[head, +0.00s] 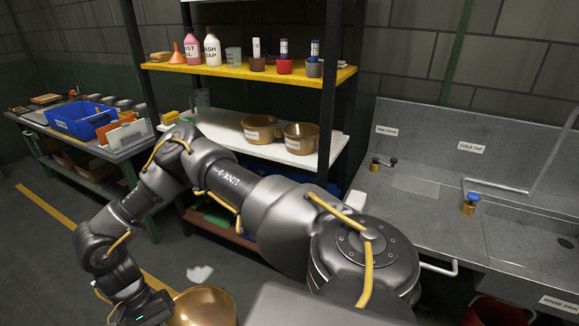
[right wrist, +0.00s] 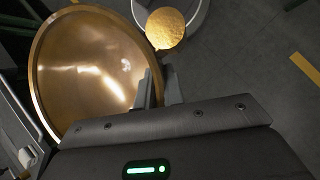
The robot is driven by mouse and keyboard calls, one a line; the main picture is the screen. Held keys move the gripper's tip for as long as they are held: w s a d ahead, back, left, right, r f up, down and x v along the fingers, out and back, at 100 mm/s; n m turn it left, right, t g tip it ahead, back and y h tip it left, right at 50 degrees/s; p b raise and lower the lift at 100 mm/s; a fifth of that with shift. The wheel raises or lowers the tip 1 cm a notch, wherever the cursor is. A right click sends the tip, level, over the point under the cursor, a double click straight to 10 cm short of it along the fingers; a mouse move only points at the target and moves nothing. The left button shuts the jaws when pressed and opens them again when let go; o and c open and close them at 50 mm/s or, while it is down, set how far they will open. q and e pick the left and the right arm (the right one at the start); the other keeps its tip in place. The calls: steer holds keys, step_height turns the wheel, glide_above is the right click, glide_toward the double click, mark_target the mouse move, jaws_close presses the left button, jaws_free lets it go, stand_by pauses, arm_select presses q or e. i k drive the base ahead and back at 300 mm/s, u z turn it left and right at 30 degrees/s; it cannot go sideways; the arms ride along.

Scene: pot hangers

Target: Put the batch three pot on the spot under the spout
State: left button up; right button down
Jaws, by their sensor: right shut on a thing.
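My right arm reaches across the head view, bent, with its hand low at the left. My right gripper (right wrist: 151,90) is shut on the rim of a large brass pot (right wrist: 95,70). The pot's bare inside shows in the right wrist view, and part of it shows at the bottom of the head view (head: 205,306). No batch label is readable on it. A thin metal spout (head: 497,187) runs over the grey sink counter at the right, near a "COLD TAP" label (head: 471,147). A valve with a blue top (head: 470,203) stands by it. My left gripper is out of view.
Two smaller labelled brass pots (head: 259,128) (head: 301,136) stand on the white middle shelf (head: 240,147). Bottles and cups fill the yellow shelf (head: 240,70) above. A workbench with a blue bin (head: 80,118) is at the left. A red bucket (head: 494,312) stands below the sink.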

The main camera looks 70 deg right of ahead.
mark_target(538, 252)
steer(key=k, duration=0.75)
steer(key=z, duration=3.05)
steer(key=i, duration=0.5)
steer(key=u, duration=0.05)
